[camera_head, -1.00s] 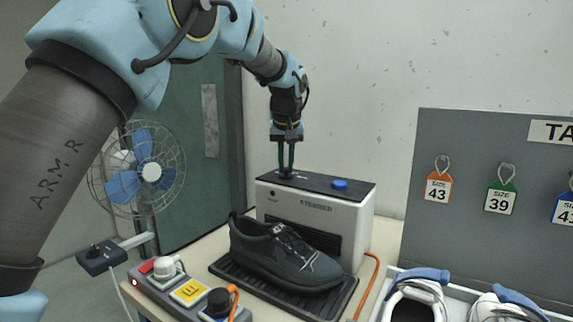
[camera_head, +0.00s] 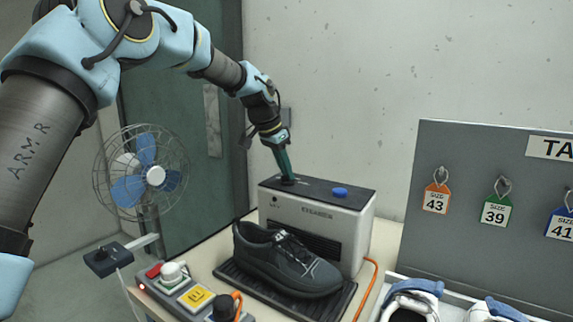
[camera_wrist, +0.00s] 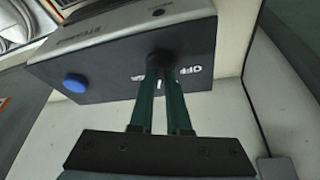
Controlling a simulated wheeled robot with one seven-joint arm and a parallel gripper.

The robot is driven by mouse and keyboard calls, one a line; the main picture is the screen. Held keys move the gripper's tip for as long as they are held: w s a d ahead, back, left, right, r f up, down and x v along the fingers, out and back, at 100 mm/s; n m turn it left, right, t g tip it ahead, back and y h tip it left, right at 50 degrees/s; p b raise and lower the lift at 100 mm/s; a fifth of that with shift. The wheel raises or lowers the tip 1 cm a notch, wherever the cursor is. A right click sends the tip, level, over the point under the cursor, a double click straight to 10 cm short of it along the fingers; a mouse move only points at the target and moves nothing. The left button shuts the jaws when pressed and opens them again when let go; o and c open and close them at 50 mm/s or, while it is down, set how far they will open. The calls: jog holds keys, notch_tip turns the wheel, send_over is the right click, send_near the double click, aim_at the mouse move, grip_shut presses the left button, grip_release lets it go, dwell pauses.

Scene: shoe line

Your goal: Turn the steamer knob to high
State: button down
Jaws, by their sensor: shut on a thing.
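The steamer (camera_head: 310,222) is a white box with a dark top, standing at the back of the table. It also shows in the wrist view (camera_wrist: 120,50). Its black knob (camera_head: 288,181) is at the left of the top, and in the wrist view the knob (camera_wrist: 160,62) sits between my fingertips. White lettering, partly covered, with "OFF" readable, lies beside it. My gripper (camera_head: 286,176) reaches down from above, tilted, with its green fingers shut on the knob. The fingers also show in the wrist view (camera_wrist: 161,75). The knob's pointer is hidden.
A blue button (camera_head: 340,192) is on the steamer's top, right of the knob. A black shoe (camera_head: 286,262) stands on a dark tray (camera_head: 240,277) in front. A control panel (camera_head: 190,296), a fan (camera_head: 140,180), a tag board (camera_head: 470,190) and white shoes (camera_head: 415,300) surround it.

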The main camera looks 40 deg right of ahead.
jog(key=m+g+p, duration=0.1)
jog(key=m+p, duration=0.1)
jog(key=m+g+p, duration=0.1)
jog(key=m+p, duration=0.1)
jog(key=m, duration=0.1)
jog(key=shift+w+r+y, duration=0.15)
jog(key=shift+y, duration=0.25)
jog(key=shift+d+m+g+y+p, duration=0.1)
jog(key=shift+m+g+y+p, duration=0.25)
jog(key=shift+m+p, duration=0.8)
jog(key=shift+f+m, duration=0.2)
jog(key=shift+m, duration=0.15)
jog(key=c, duration=0.9)
grip_release()
jog(key=shift+w+r+b, duration=0.1)
jog(key=shift+b, duration=0.2)
jog(key=b+v, duration=0.2)
jog(key=v, duration=0.8)
jog(key=shift+w+r, duration=0.15)
jog(key=shift+r, duration=0.1)
